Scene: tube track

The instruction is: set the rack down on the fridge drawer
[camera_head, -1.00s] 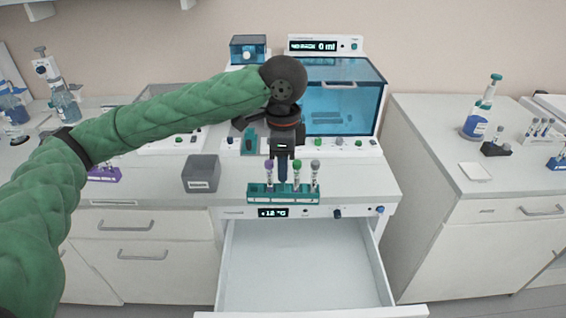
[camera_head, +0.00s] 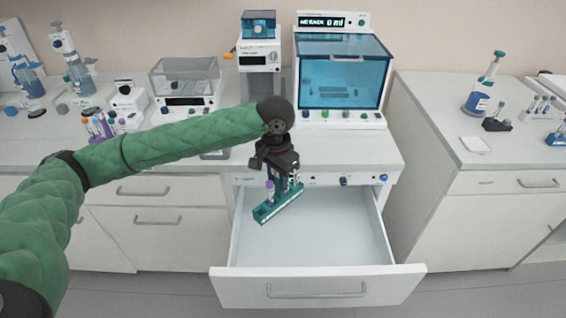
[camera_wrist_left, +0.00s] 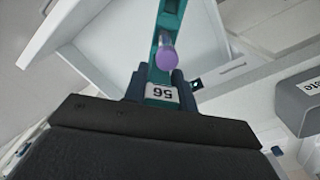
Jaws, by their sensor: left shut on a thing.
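The teal rack (camera_head: 266,214) hangs tilted over the left side of the open fridge drawer (camera_head: 330,235). In the left wrist view the rack (camera_wrist_left: 168,20) runs up between the fingers (camera_wrist_left: 158,88), with a purple-capped tube and a label reading 56. The white drawer (camera_wrist_left: 90,30) lies behind it. The drawer is pulled out and looks empty. My right gripper is not in view.
The drawer's front panel (camera_head: 318,288) and side walls stand around its floor. The counter (camera_head: 350,150) lies above it, with a blue-windowed machine (camera_head: 343,75) at the back. A second cabinet (camera_head: 480,200) stands to the right.

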